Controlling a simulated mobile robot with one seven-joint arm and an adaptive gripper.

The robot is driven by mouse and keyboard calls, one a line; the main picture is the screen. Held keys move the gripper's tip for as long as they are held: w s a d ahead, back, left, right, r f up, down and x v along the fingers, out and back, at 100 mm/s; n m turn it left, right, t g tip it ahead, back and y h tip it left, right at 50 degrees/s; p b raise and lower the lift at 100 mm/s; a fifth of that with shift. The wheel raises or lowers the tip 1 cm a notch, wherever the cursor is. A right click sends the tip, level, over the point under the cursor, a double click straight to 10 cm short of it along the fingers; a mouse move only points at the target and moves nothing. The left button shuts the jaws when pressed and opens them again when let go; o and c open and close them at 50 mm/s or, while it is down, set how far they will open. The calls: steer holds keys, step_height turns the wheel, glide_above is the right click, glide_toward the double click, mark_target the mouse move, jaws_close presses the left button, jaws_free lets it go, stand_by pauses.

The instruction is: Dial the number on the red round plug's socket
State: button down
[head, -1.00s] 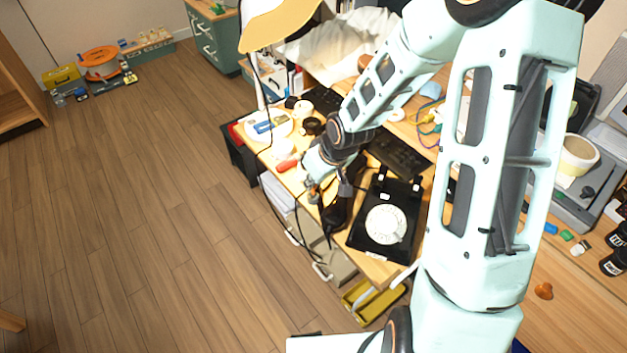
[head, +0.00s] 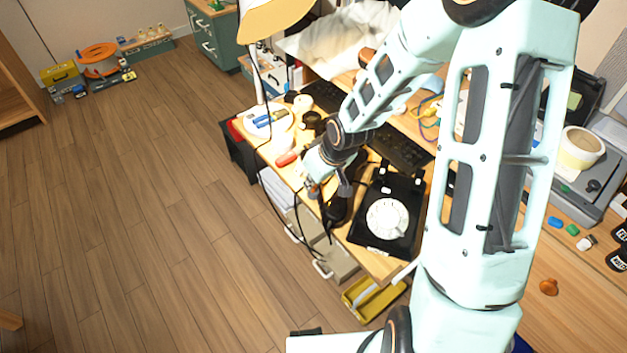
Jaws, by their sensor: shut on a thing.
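A black dial phone (head: 365,236) with a white round dial (head: 388,218) sits near the front edge of the desk. Its cradle on top looks empty. My gripper (head: 331,193) is just left of the phone, partly hidden by my wrist. It is shut on a dark thing that looks like the phone's black handset (head: 340,208), low by the desk edge. Dark cords (head: 328,233) hang there over the edge. I cannot make out a red round plug, its socket or a number.
A keyboard (head: 402,150) lies behind the phone. A red-ended item (head: 287,159) and a white round holder (head: 268,122) are on the desk's left. Drawers (head: 337,262) and a yellow bin (head: 372,298) are below. The wooden floor (head: 150,220) at left is clear.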

steer(key=c, duration=1.9)
jaws_free()
steer(key=shift+r, duration=0.1)
steer(key=v, duration=1.1)
steer(key=shift+s+r, duration=0.2)
steer(key=shift+r, duration=0.15)
steer(key=shift+d, duration=0.15)
